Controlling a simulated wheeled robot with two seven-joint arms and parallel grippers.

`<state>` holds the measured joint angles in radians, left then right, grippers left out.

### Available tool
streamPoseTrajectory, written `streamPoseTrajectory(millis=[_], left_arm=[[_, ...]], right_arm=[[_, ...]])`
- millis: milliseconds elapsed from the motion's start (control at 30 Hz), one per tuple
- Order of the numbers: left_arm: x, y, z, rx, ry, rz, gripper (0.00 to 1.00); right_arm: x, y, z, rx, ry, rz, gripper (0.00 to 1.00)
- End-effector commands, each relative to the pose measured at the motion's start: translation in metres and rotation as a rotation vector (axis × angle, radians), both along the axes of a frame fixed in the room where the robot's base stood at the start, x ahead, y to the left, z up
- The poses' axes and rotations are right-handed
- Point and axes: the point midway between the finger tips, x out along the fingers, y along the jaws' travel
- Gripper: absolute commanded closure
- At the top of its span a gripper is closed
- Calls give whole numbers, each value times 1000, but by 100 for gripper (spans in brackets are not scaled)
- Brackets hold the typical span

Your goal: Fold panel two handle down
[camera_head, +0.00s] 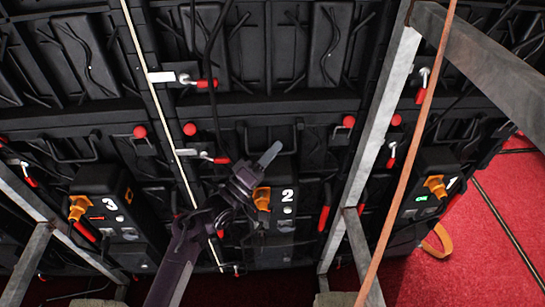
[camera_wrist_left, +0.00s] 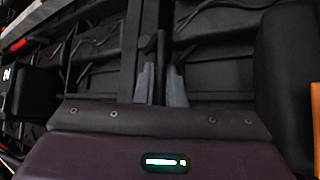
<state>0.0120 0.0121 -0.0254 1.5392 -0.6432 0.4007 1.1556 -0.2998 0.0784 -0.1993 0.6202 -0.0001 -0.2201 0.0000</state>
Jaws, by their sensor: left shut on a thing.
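Panel two is the black panel section with the box marked "2" (camera_head: 287,196) and an orange plug. My left gripper (camera_head: 270,153) is just above this box in the head view. In the left wrist view its two grey fingers (camera_wrist_left: 161,85) are close together on either side of a thin black bar (camera_wrist_left: 161,48), which looks like panel two's handle. The fingers are shut on it. In the head view the handle is hard to make out against the black panel, and the gripper hides part of it. My right gripper is in neither view.
Box "3" (camera_head: 108,204) is at the left and box "1" (camera_head: 424,196) at the right. Metal struts (camera_head: 378,110) slant in front of the wall. An orange strap (camera_head: 408,165) and thin cords hang nearby. Red-tipped latches surround the panel. Red carpet (camera_head: 480,235) lies at the right.

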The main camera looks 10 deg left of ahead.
Motion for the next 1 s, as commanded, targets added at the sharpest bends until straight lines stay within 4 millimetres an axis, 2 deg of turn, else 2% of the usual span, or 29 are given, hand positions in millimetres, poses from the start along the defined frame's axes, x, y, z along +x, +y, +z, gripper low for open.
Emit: streamPoseTrajectory(millis=[167, 200, 367, 700, 1000], left_arm=[[0, 0, 1, -1, 1, 0, 100], [0, 0, 1, -1, 1, 0, 88], [0, 0, 1, -1, 2, 0, 68], [-4, 2, -2, -1, 3, -1, 68], [-38, 30, -21, 1, 5, 0, 68]], right_arm=[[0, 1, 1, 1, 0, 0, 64], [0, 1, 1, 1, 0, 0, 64], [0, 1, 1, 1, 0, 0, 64], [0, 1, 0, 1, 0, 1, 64], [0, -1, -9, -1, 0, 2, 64]])
